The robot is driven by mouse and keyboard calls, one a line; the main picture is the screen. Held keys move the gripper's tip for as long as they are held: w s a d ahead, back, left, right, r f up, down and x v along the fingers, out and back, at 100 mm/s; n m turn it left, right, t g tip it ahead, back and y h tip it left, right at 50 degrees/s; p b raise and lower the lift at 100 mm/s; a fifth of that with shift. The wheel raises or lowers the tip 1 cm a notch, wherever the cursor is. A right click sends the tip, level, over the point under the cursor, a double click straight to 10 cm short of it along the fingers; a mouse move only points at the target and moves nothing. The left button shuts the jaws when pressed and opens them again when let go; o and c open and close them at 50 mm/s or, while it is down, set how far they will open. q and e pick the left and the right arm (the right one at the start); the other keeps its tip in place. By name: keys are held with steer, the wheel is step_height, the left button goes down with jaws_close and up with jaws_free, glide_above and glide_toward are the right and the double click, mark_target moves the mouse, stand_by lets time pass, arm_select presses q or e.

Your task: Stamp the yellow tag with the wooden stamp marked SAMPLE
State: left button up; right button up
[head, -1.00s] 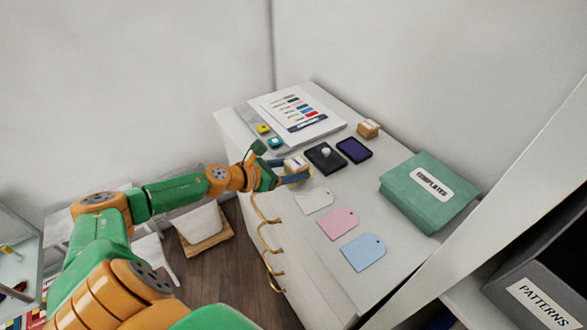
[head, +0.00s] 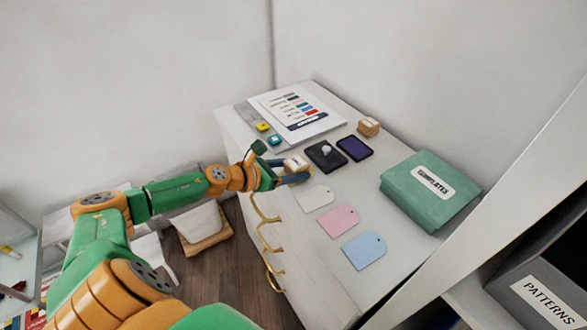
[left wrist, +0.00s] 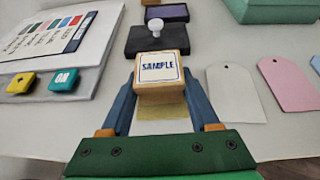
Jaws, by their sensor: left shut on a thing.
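The wooden stamp marked SAMPLE (left wrist: 160,72) is a light block with its label facing up. My left gripper (head: 293,173) is shut on it, with one blue finger on each side in the left wrist view (left wrist: 160,95). The stamp also shows in the head view (head: 295,163), over the table near its left edge. A strip of the yellow tag (left wrist: 161,113) shows just below the stamp in the left wrist view; the rest is hidden by the stamp and gripper. I cannot tell whether the stamp touches the tag. My right gripper is not in view.
White (head: 312,198), pink (head: 338,221) and blue (head: 364,251) tags lie in a row towards the front. A black pad with a white knob (head: 325,157), a purple ink pad (head: 354,149) and another wooden stamp (head: 369,127) stand behind. A green box (head: 425,200) is at right.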

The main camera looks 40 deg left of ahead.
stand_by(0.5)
arm_select(q)
step_height(320, 180, up, 7)
steer(key=p, duration=0.6)
steer(key=shift+p, duration=0.4)
